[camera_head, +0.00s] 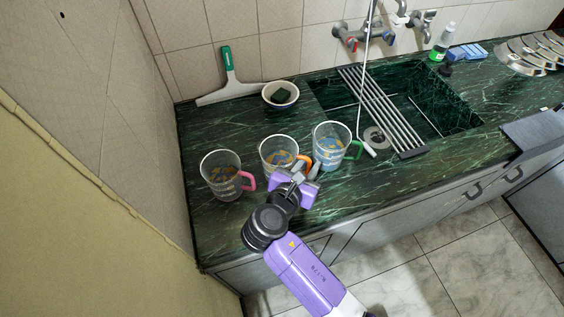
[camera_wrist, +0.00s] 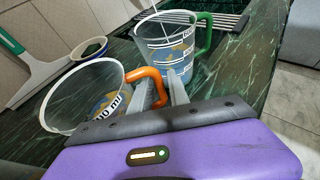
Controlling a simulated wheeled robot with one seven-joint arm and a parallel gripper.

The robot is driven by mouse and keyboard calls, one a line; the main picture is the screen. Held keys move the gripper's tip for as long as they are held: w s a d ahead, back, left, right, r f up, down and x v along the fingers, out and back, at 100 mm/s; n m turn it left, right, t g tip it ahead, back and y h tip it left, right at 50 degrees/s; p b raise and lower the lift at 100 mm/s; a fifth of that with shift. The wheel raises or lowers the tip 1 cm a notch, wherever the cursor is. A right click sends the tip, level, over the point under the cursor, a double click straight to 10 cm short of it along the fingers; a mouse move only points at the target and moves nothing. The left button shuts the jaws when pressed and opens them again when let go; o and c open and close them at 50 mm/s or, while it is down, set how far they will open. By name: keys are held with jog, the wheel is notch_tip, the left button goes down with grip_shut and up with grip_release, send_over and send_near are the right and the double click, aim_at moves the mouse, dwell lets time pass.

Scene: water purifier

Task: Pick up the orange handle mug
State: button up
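The orange handle mug is a clear measuring mug (camera_head: 277,153) in the middle of three on the dark green counter. It stands upright, and its orange handle (camera_head: 303,161) points right, towards my gripper (camera_head: 306,171). In the wrist view the mug (camera_wrist: 80,97) is at the left, with its orange handle (camera_wrist: 150,76) reaching in between the fingers of my gripper (camera_wrist: 160,92). The fingers look apart, one on each side of the handle, with no clear grip on it. The fingertips and the lower end of the handle are partly hidden.
A pink-handled mug (camera_head: 221,175) stands to the left and a green-handled mug (camera_head: 331,146) close on the right.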

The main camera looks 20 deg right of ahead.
grip_shut()
jog(key=shift+r, duration=0.1)
dwell(1.2)
